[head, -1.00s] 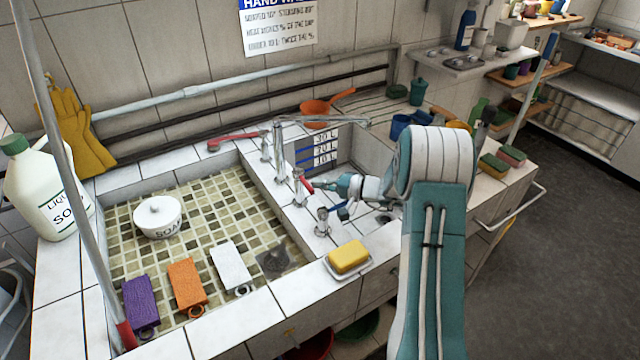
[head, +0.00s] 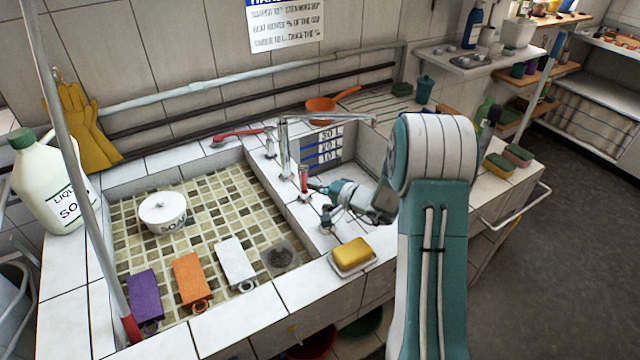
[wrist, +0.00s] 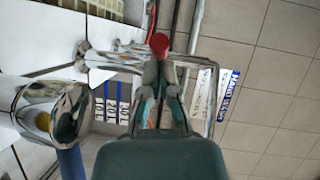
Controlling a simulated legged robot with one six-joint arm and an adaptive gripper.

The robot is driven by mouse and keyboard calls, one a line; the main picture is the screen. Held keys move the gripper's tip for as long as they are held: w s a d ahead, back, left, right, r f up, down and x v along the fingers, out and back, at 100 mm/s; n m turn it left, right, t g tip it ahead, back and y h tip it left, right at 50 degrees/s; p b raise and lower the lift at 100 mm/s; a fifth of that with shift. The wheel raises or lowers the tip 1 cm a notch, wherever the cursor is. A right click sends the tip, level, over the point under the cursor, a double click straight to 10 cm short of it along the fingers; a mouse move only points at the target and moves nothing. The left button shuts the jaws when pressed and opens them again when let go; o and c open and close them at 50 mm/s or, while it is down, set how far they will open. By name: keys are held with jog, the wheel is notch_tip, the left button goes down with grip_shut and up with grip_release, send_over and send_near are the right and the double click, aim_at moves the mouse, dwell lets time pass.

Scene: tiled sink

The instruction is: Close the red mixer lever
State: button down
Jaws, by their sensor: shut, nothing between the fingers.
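The red mixer lever (head: 304,179) stands nearly upright on its chrome tap between the two basins. In the wrist view its round red end (wrist: 159,43) shows just beyond my fingertips. My gripper (head: 314,184) is shut and empty, with its tips right beside the lever; I cannot tell if they touch it. In the wrist view my gripper (wrist: 160,72) has its fingers together. A second chrome tap with a blue lever (wrist: 71,165) is close by, at the lower left of the wrist view; in the head view my gripper partly hides it.
A tall chrome spout (head: 284,150) stands behind the red lever. A yellow sponge (head: 352,251) lies on a dish at the front edge. The left basin holds a white soap bowl (head: 163,212) and coloured blocks. A red-handled brush (head: 238,134) lies on the back ledge.

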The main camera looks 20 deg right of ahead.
jog(key=shift+a, duration=1.05)
jog(key=w+a, duration=0.3)
jog(key=a, duration=0.2)
jog(key=shift+w, duration=0.2)
dwell(0.3)
